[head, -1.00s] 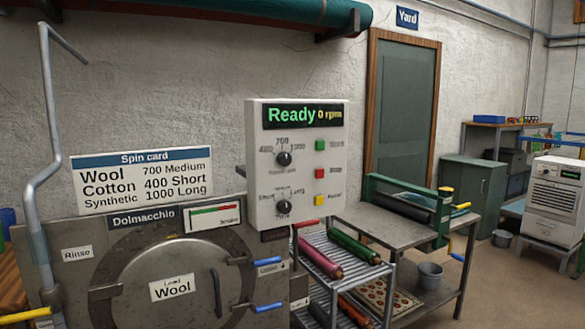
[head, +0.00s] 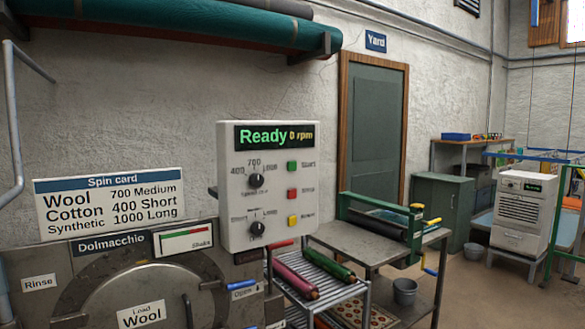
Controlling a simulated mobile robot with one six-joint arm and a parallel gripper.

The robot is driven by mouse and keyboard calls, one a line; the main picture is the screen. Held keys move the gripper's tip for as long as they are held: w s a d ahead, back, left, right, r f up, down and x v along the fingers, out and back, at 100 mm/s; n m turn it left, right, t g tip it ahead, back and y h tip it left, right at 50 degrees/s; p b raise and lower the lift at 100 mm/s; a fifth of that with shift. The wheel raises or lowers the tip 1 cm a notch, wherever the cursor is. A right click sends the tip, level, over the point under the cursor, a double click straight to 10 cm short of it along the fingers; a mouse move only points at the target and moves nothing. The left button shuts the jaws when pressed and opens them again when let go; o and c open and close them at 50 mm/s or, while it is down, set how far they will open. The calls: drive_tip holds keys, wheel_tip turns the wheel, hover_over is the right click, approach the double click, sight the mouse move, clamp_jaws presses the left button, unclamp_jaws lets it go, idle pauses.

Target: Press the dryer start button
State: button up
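A white control box (head: 262,215) stands above the steel drum machine (head: 95,262). A green button (head: 292,166), whose small label appears to read "Start", sits at the upper right of the box. A red button (head: 292,193) and a yellow button (head: 292,221) sit below it. An upper dial (head: 256,181) and a lower dial (head: 257,229) are on the left side of the box. My gripper is not in view.
A rack (head: 318,292) with rolled rugs and a steel table (head: 360,247) with a green-framed roller stand right of the box. A white vented unit (head: 521,208) stands further right. A spin card (head: 110,200) leans at left. Some floor at lower right is clear.

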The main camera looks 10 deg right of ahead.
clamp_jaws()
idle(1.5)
